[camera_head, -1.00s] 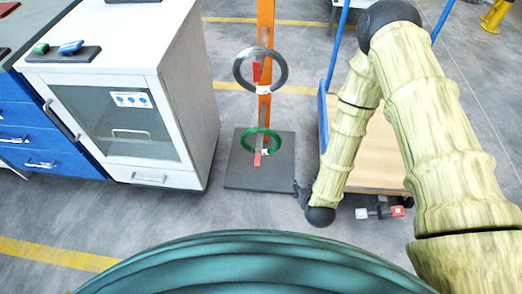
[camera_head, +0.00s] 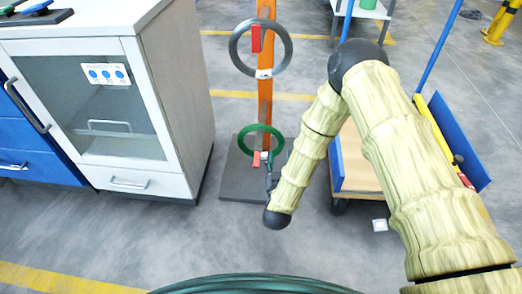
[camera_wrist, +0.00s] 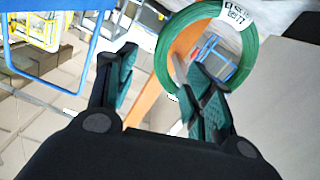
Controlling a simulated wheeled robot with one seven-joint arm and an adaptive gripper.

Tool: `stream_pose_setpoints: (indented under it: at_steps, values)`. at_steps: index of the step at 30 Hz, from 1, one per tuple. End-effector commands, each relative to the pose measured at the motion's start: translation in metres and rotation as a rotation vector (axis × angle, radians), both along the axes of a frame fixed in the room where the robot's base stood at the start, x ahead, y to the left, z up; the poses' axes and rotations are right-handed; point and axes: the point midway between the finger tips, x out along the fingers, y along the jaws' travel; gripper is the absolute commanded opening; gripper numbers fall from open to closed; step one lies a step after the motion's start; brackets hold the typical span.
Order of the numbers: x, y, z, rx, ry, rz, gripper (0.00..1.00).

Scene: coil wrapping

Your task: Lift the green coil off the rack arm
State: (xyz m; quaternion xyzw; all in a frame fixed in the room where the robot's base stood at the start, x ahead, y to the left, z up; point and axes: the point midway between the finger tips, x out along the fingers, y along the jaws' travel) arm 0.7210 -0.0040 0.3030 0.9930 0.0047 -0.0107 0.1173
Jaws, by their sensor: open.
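The green coil (camera_head: 241,135) hangs around the lower red rack arm (camera_head: 257,159) on the orange post (camera_head: 265,95). A white label shows on the coil. My gripper (camera_head: 271,176) is just right of and slightly below the coil. In the wrist view, my gripper (camera_wrist: 165,62) is open and empty, and the green coil (camera_wrist: 164,58) is ahead, with its near rim between the fingers in the picture. The right fingertip overlaps the ring's opening; I cannot tell whether it reaches through or touches. The rack arm is not clear in the wrist view.
A dark grey coil (camera_head: 236,58) hangs on the upper red rack arm (camera_head: 255,38). The post stands on a dark base plate (camera_head: 237,182). A white cabinet (camera_head: 170,100) is at left, a blue-sided cart (camera_head: 358,172) at right. The floor in front is open.

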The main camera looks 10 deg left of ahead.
Motion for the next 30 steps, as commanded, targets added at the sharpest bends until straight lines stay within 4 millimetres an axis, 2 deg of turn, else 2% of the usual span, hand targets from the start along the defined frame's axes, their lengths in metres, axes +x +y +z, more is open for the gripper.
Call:
stream_pose_setpoints:
  at_steps: [5,15,23,30]
  values:
    - [0.010,0.003,-0.002,-0.003,-0.025,-0.007,0.52]
    - [0.053,0.003,-0.002,-0.003,-0.025,-0.008,0.52]
    - [0.065,0.003,-0.004,-0.003,-0.022,-0.008,0.52]
    - [0.089,0.005,-0.009,-0.002,-0.024,-0.007,0.52]
